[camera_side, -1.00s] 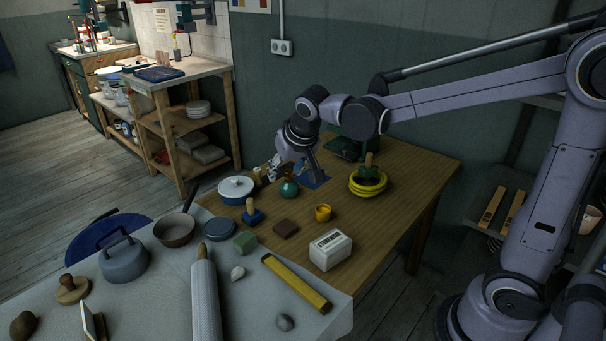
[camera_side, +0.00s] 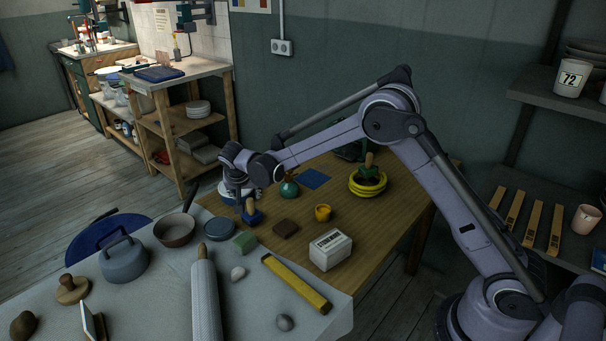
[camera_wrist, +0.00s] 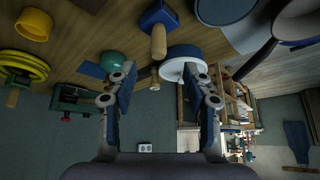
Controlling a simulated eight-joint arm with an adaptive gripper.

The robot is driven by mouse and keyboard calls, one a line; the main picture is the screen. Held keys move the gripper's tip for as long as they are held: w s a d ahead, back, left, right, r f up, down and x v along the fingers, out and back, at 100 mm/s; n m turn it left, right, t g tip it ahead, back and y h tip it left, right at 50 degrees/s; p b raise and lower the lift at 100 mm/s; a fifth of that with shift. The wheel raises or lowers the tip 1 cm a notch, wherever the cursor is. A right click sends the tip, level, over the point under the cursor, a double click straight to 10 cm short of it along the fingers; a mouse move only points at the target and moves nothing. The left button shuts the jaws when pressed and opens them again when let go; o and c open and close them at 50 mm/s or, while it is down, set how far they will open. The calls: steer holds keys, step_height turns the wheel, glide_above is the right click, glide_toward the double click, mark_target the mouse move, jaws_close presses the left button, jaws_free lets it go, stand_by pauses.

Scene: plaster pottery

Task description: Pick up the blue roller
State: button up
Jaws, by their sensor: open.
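The blue roller (camera_side: 253,217) has a blue base and a pale wooden handle, and stands on the wooden table. In the wrist view the roller (camera_wrist: 158,28) shows at the top, its handle pointing down the picture and lined up between the spread fingers. My gripper (camera_side: 241,206) is low beside the roller's handle, on its left in the side view. In the wrist view my gripper (camera_wrist: 160,72) is open with nothing held between its fingers. I cannot tell whether a finger touches the handle.
A blue-and-white lidded pot (camera_wrist: 172,66) is close by, partly behind my right finger. A yellow cup (camera_side: 323,212), yellow coil (camera_side: 368,184) and white box (camera_side: 330,250) are farther right.

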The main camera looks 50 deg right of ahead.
mark_target(250, 203)
steer(key=x, duration=0.4)
steer(key=shift+w+d+f, duration=0.1)
steer(key=shift+d+f, duration=0.1)
steer(key=shift+f, duration=0.1)
steer(key=shift+x, duration=2.6)
steer(key=shift+a+f, duration=0.1)
